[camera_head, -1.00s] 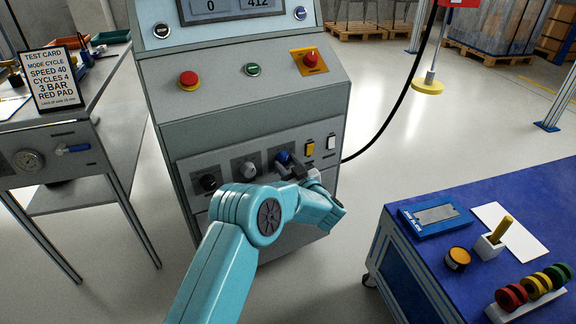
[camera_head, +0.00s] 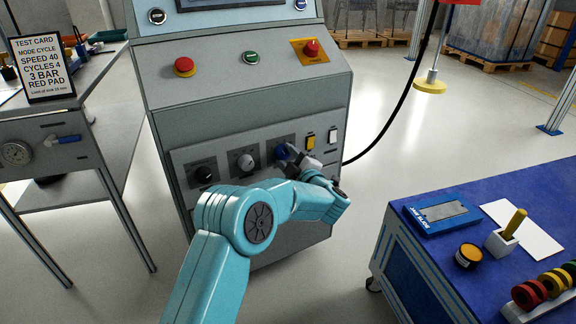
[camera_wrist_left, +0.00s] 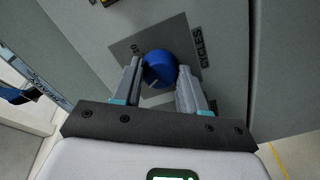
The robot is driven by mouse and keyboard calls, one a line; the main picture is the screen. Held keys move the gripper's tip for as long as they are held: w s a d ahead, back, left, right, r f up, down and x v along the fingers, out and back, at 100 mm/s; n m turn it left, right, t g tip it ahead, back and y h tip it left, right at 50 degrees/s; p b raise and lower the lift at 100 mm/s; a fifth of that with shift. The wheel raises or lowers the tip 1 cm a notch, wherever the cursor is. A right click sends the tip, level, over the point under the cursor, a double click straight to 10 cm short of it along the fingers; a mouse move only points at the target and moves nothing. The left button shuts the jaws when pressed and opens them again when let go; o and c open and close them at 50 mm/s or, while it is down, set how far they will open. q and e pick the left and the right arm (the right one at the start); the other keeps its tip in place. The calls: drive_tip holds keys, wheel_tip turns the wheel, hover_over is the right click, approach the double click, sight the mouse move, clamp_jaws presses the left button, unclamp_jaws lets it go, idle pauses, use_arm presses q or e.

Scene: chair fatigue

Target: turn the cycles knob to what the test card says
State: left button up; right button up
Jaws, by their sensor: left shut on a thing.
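The blue cycles knob (camera_wrist_left: 159,69) sits on a dark plate lettered CYCLES on the grey machine's lower panel. In the head view the knob (camera_head: 282,152) is partly hidden by my left gripper (camera_head: 287,157). My left gripper (camera_wrist_left: 158,80) is shut on the knob, one finger on each side. The number the knob points to is too small to tell. The test card (camera_head: 43,69) stands on the left bench and reads MODE CYCLE, SPEED 40, CYCLES 4, 3 BAR, RED PAD. My right gripper is not in view.
A black knob (camera_head: 204,173) and a grey knob (camera_head: 245,162) are left of the blue one. A yellow switch (camera_head: 310,139) and a white switch (camera_head: 332,137) are to its right. A red button (camera_head: 185,66) is above. A blue table (camera_head: 400,215) stands at right.

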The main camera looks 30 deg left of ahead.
use_arm(q)
drive_tip(key=n+b, duration=0.2)
drive_tip(key=n, duration=0.1)
drive_tip(key=shift+d+f+n, duration=0.1)
drive_tip(key=shift+f+n, duration=0.05)
drive_tip(key=shift+n, duration=0.15)
drive_tip(key=shift+n+b, duration=0.35)
drive_tip(key=shift+n, duration=1.15)
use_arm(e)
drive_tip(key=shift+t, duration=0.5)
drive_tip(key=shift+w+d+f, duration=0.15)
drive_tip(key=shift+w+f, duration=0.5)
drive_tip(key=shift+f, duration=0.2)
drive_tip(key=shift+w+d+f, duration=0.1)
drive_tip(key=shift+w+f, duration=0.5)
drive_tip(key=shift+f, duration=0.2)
use_arm(q)
drive_tip(key=o, duration=1)
drive_tip(key=shift+o, duration=0.2)
drive_tip(key=shift+r, duration=0.2)
